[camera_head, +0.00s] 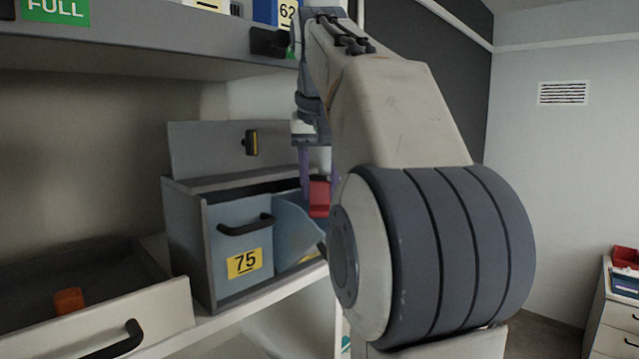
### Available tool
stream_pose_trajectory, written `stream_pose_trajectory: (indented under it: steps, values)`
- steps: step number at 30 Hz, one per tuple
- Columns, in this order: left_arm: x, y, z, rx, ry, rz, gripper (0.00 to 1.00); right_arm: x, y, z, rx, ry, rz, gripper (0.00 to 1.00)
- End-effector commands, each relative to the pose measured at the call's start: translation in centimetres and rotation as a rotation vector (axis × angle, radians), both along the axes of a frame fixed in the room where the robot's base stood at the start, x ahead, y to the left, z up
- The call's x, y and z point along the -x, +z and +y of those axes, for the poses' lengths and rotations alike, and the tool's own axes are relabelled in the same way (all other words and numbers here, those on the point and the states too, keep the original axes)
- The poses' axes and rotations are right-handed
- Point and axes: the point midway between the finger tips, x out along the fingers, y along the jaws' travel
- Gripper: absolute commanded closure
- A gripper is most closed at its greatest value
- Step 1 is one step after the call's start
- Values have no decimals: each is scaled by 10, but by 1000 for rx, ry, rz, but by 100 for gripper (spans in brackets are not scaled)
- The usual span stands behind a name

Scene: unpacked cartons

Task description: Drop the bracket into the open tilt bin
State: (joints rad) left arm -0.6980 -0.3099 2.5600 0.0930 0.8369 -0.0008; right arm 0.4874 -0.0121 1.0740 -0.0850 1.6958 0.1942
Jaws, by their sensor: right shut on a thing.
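The open tilt bin (238,240) is blue with a yellow label "75" and a dark handle. It sits in a grey housing on the shelf, its front tipped out and its slanted side wall showing. My right gripper (316,178), with purple fingers, points down beside the bin's right part and is shut on a red piece, which I take as the bracket (320,198). The bracket appears near the upper edge of the bin's side wall; I cannot tell whether it is over the opening. My arm hides part of the bracket and the bin's right side. My left gripper is not in view.
A grey panel (205,150) with a yellow-and-black latch stands above the bin. An open drawer (100,325) at the lower left holds an orange cylinder (69,301). An upper shelf (130,50) overhangs. A white cabinet (615,320) stands far right.

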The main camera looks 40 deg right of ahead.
Motion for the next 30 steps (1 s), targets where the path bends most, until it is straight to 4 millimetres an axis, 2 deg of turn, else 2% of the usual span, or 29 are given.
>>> stream_pose_trajectory:
  steps: [15,16,26,30]
  values:
    - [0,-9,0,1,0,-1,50,0,-12,0,0,0,0,100]
    - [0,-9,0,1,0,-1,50,0,-12,0,0,0,0,45]
    - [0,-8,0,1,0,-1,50,0,-11,0,0,0,0,44]
    - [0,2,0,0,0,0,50,0,1,0,1,0,-1,44]
